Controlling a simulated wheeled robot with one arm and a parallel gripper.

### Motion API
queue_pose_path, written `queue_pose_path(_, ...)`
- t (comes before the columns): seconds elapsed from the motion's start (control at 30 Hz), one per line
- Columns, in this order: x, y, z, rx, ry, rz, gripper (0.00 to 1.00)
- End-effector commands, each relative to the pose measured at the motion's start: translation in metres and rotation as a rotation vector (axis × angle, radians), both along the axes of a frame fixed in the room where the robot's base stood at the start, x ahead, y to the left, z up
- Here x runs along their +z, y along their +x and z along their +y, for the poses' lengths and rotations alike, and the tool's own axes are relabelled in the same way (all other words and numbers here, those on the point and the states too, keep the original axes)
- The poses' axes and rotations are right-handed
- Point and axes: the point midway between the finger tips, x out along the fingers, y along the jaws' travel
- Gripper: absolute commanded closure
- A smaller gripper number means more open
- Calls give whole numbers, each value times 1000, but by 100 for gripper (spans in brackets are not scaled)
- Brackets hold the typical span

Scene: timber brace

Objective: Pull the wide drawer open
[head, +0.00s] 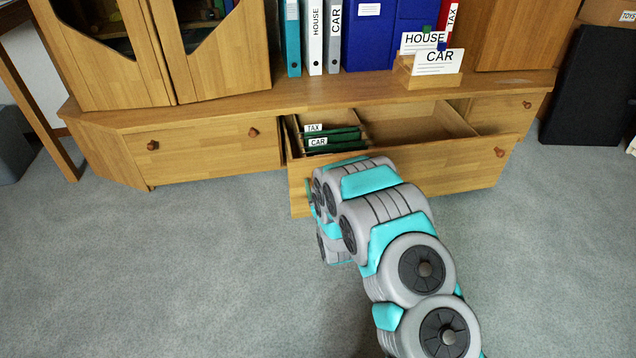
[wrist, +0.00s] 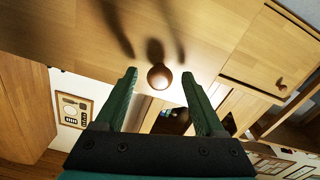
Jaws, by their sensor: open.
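The wide drawer (head: 430,166) in the middle of the low wooden cabinet stands pulled out, with its inside showing from above. Green hanging files with TAX and CAR tabs (head: 330,138) are in its left part; the rest looks empty. In the wrist view a round brown knob (wrist: 160,76) on a wooden front lies between the fingertips of my gripper (wrist: 159,80). The two green fingers are open, with a gap on each side of the knob. In the head view my arm hides the gripper and part of the drawer front. Another knob (head: 500,152) shows at the drawer's right.
A closed drawer (head: 205,152) is on the left and a smaller one (head: 505,108) on the right. Binders (head: 312,40) and a card holder (head: 430,75) stand on the cabinet top. A dark panel (head: 585,85) stands at the right. The grey carpet (head: 180,270) in front is clear.

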Motion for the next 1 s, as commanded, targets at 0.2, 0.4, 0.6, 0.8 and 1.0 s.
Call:
queue_pose_path(0.2,1,-15,-4,0,0,-1,29)
queue_pose_path(0.4,1,-43,-12,1,-1,0,29)
queue_pose_path(0.6,1,-68,-19,1,-1,0,29)
queue_pose_path(0.8,0,-74,-21,1,0,0,29)
queue_pose_path(1.0,0,-73,-21,0,0,0,29)
